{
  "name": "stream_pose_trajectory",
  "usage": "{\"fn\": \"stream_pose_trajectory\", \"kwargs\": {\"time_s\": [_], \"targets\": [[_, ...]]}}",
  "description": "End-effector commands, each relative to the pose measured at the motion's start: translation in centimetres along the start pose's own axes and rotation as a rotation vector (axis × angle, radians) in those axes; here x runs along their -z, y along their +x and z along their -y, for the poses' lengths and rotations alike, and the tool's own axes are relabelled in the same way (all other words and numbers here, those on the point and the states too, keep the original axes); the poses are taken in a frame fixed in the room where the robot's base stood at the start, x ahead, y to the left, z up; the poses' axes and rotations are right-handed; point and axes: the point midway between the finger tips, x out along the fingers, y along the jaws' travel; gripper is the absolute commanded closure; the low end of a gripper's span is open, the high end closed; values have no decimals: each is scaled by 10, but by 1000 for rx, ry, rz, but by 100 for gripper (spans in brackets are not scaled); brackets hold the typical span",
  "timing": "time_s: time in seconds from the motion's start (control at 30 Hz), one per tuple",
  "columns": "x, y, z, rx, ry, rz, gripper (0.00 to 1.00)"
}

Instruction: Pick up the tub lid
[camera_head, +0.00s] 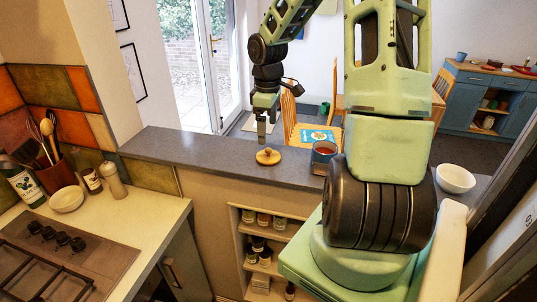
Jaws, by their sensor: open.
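A round tan lid with a small knob (268,156), which looks like the tub lid, lies on the grey stone ledge in the middle of the camera view. My gripper (262,138) hangs pointing down just above it, slightly left of its middle. The fingers are open and appear empty. From this angle I cannot tell whether the fingertips touch the knob or how large the gap is.
A white bowl (455,178) sits farther right, beyond my arm. The grey ledge (195,148) is clear to the left. Shelves with jars (264,220) lie below.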

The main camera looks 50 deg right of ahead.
Motion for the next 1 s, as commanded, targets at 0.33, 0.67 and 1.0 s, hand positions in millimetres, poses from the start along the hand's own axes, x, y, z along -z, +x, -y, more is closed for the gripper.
{"fn": "stream_pose_trajectory", "kwargs": {"time_s": [0.33,0.67,1.0], "targets": [[0,36,0,0,-1,0,5],[-2,78,1,3,-2,1,5],[-2,86,0,-1,-1,0,5]]}}
